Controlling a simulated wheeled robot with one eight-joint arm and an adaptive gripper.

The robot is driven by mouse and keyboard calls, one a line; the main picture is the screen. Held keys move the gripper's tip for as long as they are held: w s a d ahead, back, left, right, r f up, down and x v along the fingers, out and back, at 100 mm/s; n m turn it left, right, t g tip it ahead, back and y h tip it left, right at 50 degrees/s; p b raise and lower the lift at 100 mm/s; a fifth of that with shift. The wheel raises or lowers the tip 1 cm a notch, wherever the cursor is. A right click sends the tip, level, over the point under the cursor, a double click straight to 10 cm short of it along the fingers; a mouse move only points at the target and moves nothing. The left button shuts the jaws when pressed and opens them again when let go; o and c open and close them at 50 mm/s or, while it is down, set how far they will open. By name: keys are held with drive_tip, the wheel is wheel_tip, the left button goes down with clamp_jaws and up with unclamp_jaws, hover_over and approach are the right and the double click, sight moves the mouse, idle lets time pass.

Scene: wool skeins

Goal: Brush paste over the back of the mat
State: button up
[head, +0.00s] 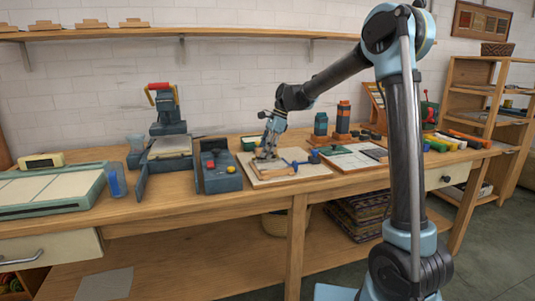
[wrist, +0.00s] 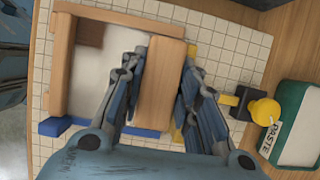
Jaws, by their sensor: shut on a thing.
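My gripper (head: 267,155) is low over a board on the workbench. In the wrist view its fingers stand on both sides of a light wooden block (wrist: 161,88) and are shut on it. The block lies over or against a pale panel (wrist: 88,75) edged by wooden strips (wrist: 62,60); I cannot tell whether this panel is the mat's back. A small brown patch (wrist: 90,34) shows in its upper corner. A green tub labelled PASTE (wrist: 296,125) stands to the right, and shows as a green box (head: 249,143) in the head view. I cannot make out a brush.
A squared cutting board (wrist: 225,45) lies beneath. A black piece with a yellow knob (wrist: 262,110) sits beside the paste tub. A dark toolbox (head: 220,172) stands left of the board, and a second board (head: 350,158) lies right.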

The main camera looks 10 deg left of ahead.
drive_tip(key=shift+s+d+f, duration=0.1)
drive_tip(key=shift+s+d, duration=0.5)
drive_tip(key=shift+s, duration=0.4)
drive_tip(key=shift+s+d, duration=0.6)
drive_tip(key=shift+s, duration=0.35)
